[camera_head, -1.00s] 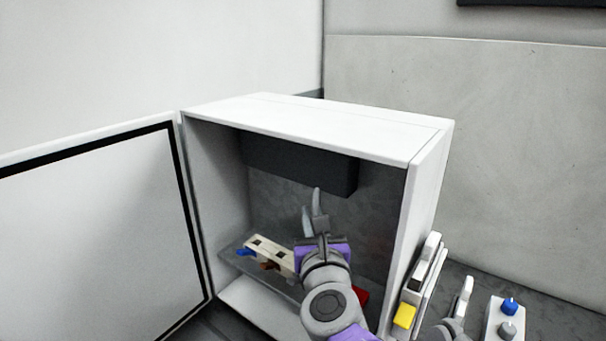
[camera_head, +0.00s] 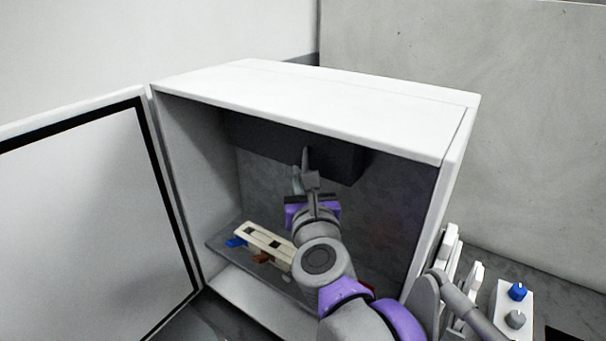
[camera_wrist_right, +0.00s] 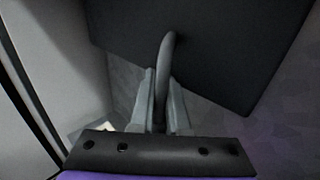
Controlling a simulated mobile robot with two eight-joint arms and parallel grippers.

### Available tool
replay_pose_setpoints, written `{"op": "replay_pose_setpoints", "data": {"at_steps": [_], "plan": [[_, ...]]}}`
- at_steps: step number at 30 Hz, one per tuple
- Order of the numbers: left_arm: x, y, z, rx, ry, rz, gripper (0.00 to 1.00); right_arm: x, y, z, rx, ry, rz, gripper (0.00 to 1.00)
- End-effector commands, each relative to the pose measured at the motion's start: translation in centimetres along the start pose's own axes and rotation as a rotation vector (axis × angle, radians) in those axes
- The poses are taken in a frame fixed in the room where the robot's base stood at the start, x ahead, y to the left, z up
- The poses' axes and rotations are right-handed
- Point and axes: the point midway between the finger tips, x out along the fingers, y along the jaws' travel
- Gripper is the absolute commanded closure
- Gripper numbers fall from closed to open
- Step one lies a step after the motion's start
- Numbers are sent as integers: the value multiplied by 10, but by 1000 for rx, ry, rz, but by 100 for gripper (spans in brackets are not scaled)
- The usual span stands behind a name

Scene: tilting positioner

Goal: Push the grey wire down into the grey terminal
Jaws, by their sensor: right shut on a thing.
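The grey wire (camera_head: 307,155) comes down from the dark box under the cabinet's roof. It also shows in the right wrist view (camera_wrist_right: 167,50), bent over at its top. My right gripper (camera_head: 304,182) is shut on it inside the cabinet, above the terminal row. In the right wrist view its fingers (camera_wrist_right: 161,88) close around the wire, whose lower end I cannot make out. The cream terminal row (camera_head: 263,240) has dark square openings, with a blue lever and a brown lever at its front. My arm hides its right part, and I cannot make out the grey terminal. My left gripper is not in view.
The white cabinet (camera_head: 310,105) surrounds my right arm, with its door (camera_head: 80,220) open at the left. The dark box (camera_head: 340,160) hangs close above the gripper. At the right stands a small panel with a blue knob (camera_head: 517,291) and a grey knob (camera_head: 515,319).

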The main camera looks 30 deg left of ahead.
Motion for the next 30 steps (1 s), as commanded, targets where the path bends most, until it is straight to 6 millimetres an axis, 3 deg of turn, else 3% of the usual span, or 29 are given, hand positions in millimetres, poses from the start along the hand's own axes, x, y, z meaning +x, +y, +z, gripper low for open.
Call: {"op": "replay_pose_setpoints", "data": {"at_steps": [18,30], "plan": [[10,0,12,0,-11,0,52,0,0,-49,0,1,-1,100],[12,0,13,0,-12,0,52,0,0,-58,0,0,0,100]]}}
